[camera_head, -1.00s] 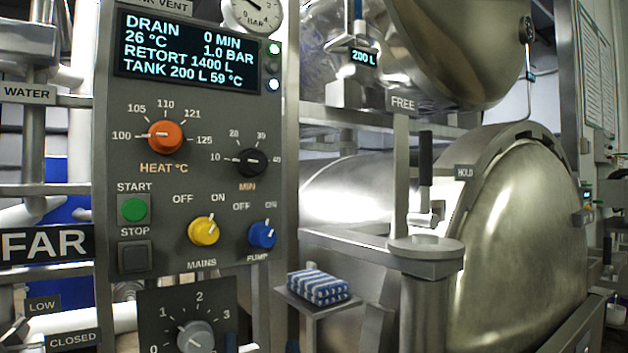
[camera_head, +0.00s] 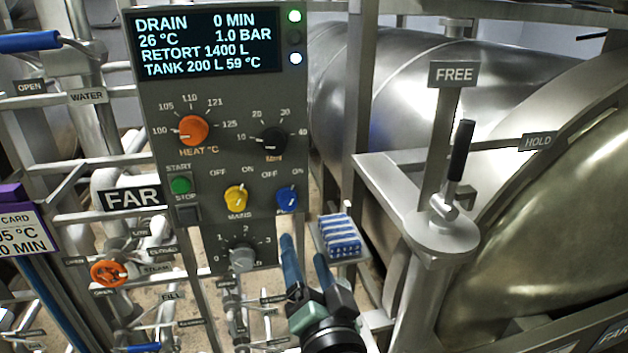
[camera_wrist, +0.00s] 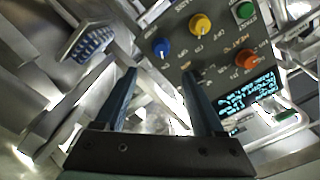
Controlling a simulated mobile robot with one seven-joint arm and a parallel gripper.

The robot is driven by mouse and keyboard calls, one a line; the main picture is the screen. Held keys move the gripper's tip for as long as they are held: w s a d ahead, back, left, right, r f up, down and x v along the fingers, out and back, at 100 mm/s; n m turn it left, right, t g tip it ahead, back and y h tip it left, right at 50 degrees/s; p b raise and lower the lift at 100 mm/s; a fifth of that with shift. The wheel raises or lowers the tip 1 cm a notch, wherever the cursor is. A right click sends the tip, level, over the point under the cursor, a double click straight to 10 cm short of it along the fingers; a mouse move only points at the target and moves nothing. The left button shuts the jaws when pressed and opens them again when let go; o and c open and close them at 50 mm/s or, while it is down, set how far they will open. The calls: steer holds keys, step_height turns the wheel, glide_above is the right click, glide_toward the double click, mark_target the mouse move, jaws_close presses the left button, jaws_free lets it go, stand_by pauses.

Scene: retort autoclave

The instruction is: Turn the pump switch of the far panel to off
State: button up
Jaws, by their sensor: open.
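The far panel (camera_head: 215,110) is a grey box with a lit display, beside a FAR sign (camera_head: 132,197). Its pump switch (camera_head: 287,199) is the blue knob at the lower right, its pointer towards ON. It also shows in the wrist view (camera_wrist: 161,48), just beyond the fingertips. My gripper (camera_head: 303,247) is open and empty, with its two dark blue fingers below the pump switch in the head view, apart from it. In the wrist view the gripper (camera_wrist: 159,73) has a clear gap between its fingers. The PUMP label is partly hidden or too small to read.
The yellow mains switch (camera_head: 236,199) sits left of the pump switch. A grey dial (camera_head: 242,257) is below. A lever on a post (camera_head: 458,165) and the steel retort stand further right.

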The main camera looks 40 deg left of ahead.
mark_target(289, 206)
steer(key=p+x, duration=0.4)
steer(key=x, duration=0.9)
steer(key=shift+s+a, duration=0.1)
steer(key=shift+a, duration=0.05)
jaws_close()
